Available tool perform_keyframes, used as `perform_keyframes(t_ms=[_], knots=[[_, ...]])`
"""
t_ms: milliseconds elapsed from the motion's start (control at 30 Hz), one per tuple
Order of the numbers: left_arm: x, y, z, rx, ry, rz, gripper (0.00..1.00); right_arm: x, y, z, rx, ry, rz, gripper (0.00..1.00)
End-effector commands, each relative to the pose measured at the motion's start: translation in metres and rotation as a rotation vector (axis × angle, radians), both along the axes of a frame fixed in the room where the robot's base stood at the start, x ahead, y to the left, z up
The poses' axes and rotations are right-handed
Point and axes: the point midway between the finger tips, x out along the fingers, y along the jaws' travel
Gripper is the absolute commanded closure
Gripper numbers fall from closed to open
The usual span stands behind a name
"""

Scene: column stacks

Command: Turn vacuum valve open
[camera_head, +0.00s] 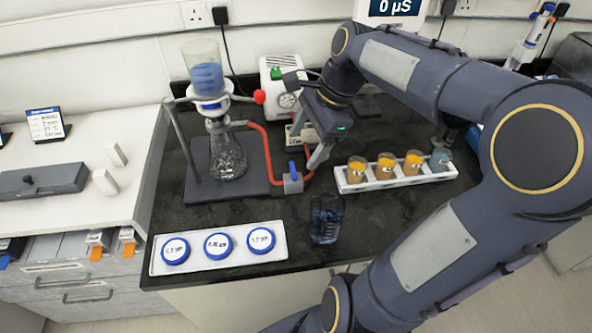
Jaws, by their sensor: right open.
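The vacuum valve (293,186) is a small grey block with a blue handle (292,168) standing up on it, at the right front edge of the dark stand base. Red tubing (266,150) runs to it from the filter flask side and on toward the pump. My right gripper (308,158) points down, open, just above and to the right of the valve, with its fingers close to the handle. I cannot tell whether they touch it. The filter flask (227,158) stands on the base under a funnel (207,78) with blue contents. My left gripper is not in view.
The white pump (280,75) with a gauge stands behind. A clear dark-blue beaker (326,220) and a white tray (205,270) with three blue-rimmed discs are in front. Black bench is bare between them.

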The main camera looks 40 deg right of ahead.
Motion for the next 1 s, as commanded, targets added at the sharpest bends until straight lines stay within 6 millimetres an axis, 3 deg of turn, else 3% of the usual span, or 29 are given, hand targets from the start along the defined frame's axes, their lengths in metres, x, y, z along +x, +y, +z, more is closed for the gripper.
perform_keyframes(t_ms=[33, 200, 700, 1000], knots=[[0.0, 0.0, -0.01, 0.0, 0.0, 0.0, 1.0, 0.006, -0.01, -0.011, 0.03, 0.037, -0.08, 0.27], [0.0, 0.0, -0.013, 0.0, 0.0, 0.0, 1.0, 0.014, -0.021, -0.016, 0.078, 0.096, -0.21, 0.27], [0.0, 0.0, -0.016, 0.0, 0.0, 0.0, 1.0, 0.026, 0.002, -0.077, 0.08, 0.101, -0.215, 0.27], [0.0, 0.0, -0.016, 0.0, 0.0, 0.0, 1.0, 0.027, 0.005, -0.085, 0.078, 0.098, -0.215, 0.27]])
